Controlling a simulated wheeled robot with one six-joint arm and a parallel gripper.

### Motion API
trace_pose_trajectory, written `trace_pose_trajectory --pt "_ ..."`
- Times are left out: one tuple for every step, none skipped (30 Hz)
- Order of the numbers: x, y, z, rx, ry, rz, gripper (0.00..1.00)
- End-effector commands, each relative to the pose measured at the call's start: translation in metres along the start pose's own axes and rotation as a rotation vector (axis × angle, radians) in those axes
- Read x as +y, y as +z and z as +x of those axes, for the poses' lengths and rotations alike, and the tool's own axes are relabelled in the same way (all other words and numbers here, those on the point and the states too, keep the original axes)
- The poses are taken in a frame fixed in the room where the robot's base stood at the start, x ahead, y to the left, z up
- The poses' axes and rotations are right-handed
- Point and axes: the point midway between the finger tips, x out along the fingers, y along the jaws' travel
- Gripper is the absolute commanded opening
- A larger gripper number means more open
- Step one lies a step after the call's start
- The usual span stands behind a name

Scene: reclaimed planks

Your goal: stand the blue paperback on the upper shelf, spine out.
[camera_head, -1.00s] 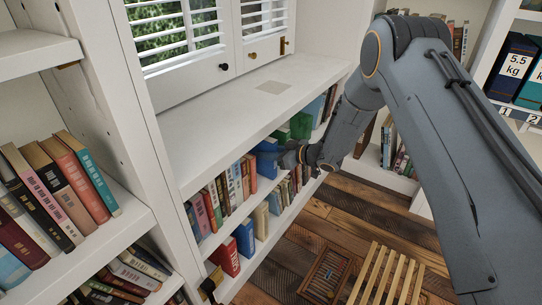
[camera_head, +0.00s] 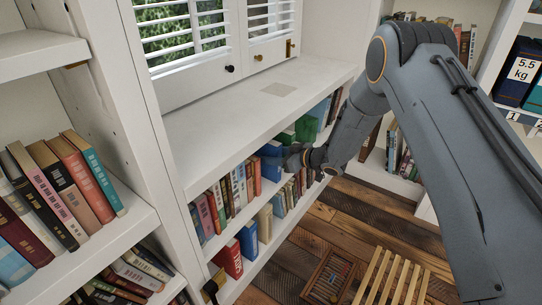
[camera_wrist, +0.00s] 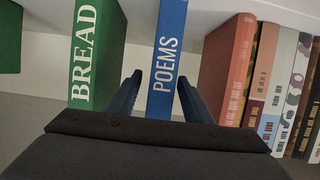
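The blue paperback, with POEMS on its spine, (camera_wrist: 167,50) stands in the upper book row, spine toward my wrist camera. In the head view, a blue book beside my gripper (camera_head: 268,162) appears to be the same one. My gripper (camera_wrist: 160,88) has one dark blue finger on each side of the spine. A narrow gap shows at the left finger; contact at the right finger is unclear. In the head view my gripper (camera_head: 291,158) is at the front of the upper shelf (camera_head: 222,176), and my arm hides part of the row.
A green BREAD book (camera_wrist: 97,50) stands left of the blue one in the wrist view, with a gap between. A red book (camera_wrist: 227,68) and several others lean to the right. A white counter (camera_head: 230,125) lies above the row; a lower shelf (camera_head: 262,262) holds more books.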

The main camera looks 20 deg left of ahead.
Motion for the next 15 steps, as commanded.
trace_pose_trajectory --pt "0.0 0.0 0.0 0.0 0.0 0.0 0.45" --pt "0.0 0.0 0.0 -0.001 0.0 0.0 0.45" --pt "0.0 0.0 0.0 -0.001 0.0 0.0 0.45" --pt "0.0 0.0 0.0 -0.001 0.0 0.0 0.45" --pt "0.0 0.001 0.0 -0.001 0.0 0.0 0.45" --pt "-0.001 0.002 0.0 -0.002 0.0 0.001 0.45" --pt "0.0 0.001 0.0 -0.002 0.0 0.001 0.45" --pt "0.0 0.001 -0.001 -0.002 0.0 0.001 0.45" --pt "0.0 0.001 -0.003 -0.002 0.0 0.001 0.45" --pt "0.0 0.001 -0.006 -0.002 0.001 0.002 0.45" --pt "0.0 0.001 -0.009 -0.002 0.001 0.002 0.45" --pt "0.001 0.001 -0.014 -0.003 0.002 0.003 0.45" --pt "0.001 0.001 -0.019 -0.003 0.003 0.004 0.45" --pt "0.001 0.0 -0.024 -0.003 0.003 0.003 0.45" --pt "0.0 0.0 -0.03 -0.003 0.002 0.003 0.45"
